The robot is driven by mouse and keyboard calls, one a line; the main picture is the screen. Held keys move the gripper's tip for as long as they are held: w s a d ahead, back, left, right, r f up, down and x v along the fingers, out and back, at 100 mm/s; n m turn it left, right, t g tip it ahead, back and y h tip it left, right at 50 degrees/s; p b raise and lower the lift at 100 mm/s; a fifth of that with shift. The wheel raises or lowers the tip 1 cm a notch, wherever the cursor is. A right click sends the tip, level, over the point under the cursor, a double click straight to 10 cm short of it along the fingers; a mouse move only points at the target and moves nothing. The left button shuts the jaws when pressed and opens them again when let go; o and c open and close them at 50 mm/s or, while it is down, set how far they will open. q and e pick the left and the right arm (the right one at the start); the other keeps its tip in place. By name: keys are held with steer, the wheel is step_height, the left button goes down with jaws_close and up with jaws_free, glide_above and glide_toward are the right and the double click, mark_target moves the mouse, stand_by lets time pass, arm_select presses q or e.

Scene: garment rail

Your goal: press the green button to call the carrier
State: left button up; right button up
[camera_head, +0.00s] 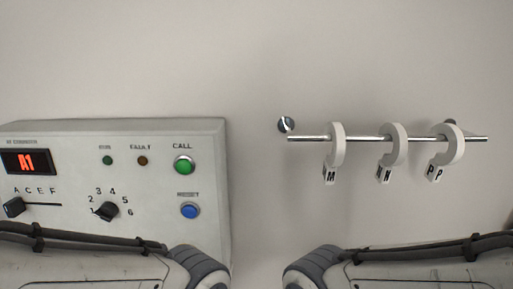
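The green CALL button (184,165) is on the upper right of a light grey control panel (215,150) at the left. Nothing covers it. No carrier can be made out. Two of my arm links show along the bottom edge, one below the panel and one below the rail. Neither of my grippers is in the picture.
At the right, a metal rail (360,138) on the wall bears three white hooks with tags (337,146). Bare wall lies between.

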arm_select(q)
steer(key=shift+d, duration=0.1)
arm_select(e)
steer(key=shift+d, duration=0.15)
arm_select(q)
steer(key=shift+w, duration=0.1)
jaws_close()
stand_by(0.5)
stand_by(0.8)
